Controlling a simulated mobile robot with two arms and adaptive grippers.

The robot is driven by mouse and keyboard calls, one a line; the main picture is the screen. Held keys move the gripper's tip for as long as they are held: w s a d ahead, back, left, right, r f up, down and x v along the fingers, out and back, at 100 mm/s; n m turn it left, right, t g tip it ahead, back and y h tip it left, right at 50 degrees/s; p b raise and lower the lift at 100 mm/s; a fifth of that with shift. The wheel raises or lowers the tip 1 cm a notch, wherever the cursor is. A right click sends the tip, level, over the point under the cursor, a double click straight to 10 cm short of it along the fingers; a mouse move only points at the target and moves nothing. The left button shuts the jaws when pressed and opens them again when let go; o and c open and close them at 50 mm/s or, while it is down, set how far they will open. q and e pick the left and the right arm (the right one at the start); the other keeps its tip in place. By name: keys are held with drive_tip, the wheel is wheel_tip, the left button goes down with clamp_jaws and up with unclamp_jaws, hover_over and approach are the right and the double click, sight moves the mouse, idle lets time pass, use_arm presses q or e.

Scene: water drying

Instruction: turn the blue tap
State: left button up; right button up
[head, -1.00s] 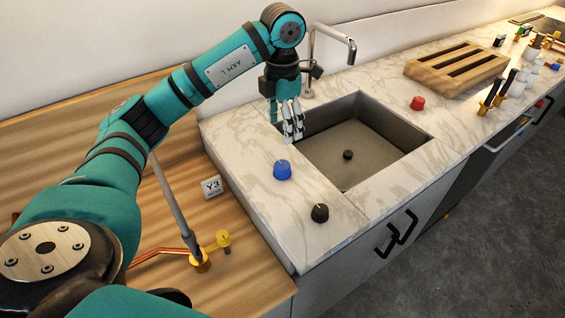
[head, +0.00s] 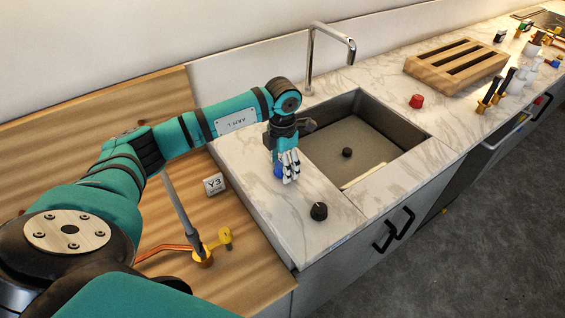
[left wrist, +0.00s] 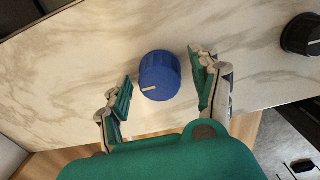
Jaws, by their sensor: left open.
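The blue tap (left wrist: 160,76) is a round blue knob with a pale pointer line, on the marble counter. In the head view the blue tap (head: 278,170) is mostly hidden behind my left gripper (head: 289,177). In the left wrist view my left gripper (left wrist: 162,88) is open, with one finger on each side of the knob. Clear gaps show between the fingers and the knob in that view. How low the fingertips reach beside it I cannot tell. My right gripper is not in view.
A black knob (head: 319,211) stands near the counter's front edge, and a red knob (head: 417,101) beyond the sink (head: 385,150). A tall metal faucet (head: 312,60) rises behind the sink. A wooden rack (head: 457,66) stands farther right. A Y3 block (head: 214,184) sits on the wooden top.

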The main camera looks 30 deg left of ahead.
use_arm(q)
drive_tip(key=c, duration=1.2)
drive_tip(key=shift+o, duration=0.2)
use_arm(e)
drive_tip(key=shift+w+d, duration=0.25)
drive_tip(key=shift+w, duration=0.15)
